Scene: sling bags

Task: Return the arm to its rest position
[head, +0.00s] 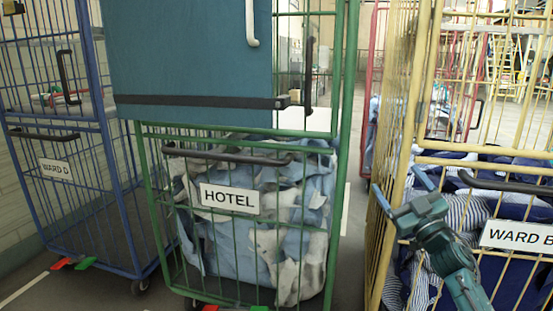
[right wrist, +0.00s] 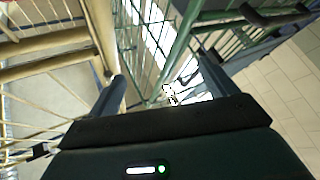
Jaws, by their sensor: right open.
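My right gripper (head: 402,186) is in the lower right of the head view, in front of the yellow cage's left post. Its two fingers are spread with nothing between them. In the right wrist view the open fingers (right wrist: 163,84) also hold nothing, with yellow and green cage bars beyond them. My left gripper is not in view.
A green cage (head: 344,115) labelled HOTEL holds blue and white laundry, with a flat blue panel (head: 180,50) across its upper front. A blue cage (head: 115,160) labelled WARD D stands left. A yellow cage (head: 408,90) labelled WARD B stands close right, holding striped and navy cloth.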

